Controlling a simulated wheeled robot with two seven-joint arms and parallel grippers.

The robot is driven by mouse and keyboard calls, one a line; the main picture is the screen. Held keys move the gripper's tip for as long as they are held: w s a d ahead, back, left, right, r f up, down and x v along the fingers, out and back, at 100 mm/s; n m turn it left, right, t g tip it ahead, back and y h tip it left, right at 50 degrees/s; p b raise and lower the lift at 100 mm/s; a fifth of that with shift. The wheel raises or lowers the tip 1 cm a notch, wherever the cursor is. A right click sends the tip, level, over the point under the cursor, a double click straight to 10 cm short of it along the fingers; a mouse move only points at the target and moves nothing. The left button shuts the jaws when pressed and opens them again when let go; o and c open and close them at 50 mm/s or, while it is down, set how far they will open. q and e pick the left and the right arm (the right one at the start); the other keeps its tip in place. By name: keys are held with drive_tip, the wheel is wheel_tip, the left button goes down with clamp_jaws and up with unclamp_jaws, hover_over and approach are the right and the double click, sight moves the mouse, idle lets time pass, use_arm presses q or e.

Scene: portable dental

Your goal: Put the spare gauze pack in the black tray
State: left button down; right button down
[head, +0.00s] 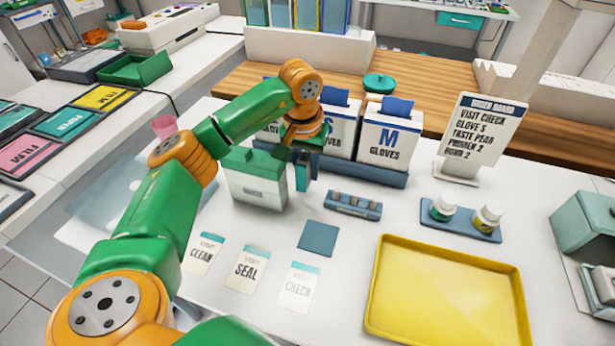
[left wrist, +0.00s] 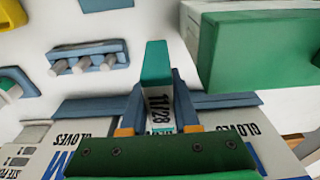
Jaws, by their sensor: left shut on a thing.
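My left gripper (head: 301,172) is shut on a white pack with a teal end. It is above the white counter, in front of the glove boxes and just right of the green-and-white box (head: 255,192). In the left wrist view the pack (left wrist: 157,65) sits between the two blue-grey fingers and its label reads 11/28. I cannot tell whether it is the spare gauze pack. No tray in view is plainly the black one; a dark flat tray-like thing (head: 82,67) lies at the upper left. My right gripper is not in view.
A yellow tray (head: 447,250) lies empty at the right front. A blue rack (head: 353,206), a blue square mat (head: 318,239) and several visit cards lie on the counter. A blue holder with two bottles (head: 485,232) and a sign (head: 478,130) stand further right. A green tray (head: 135,69) is far left.

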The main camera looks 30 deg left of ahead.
sight(306, 179)
use_arm(q)
drive_tip(key=shift+w+a+f, duration=0.15)
drive_tip(key=shift+f, duration=0.95)
drive_tip(key=shift+w+a+f, duration=0.1)
drive_tip(key=shift+f, duration=1)
drive_tip(key=c, duration=0.7)
unclamp_jaws()
drive_tip(key=shift+o, duration=0.2)
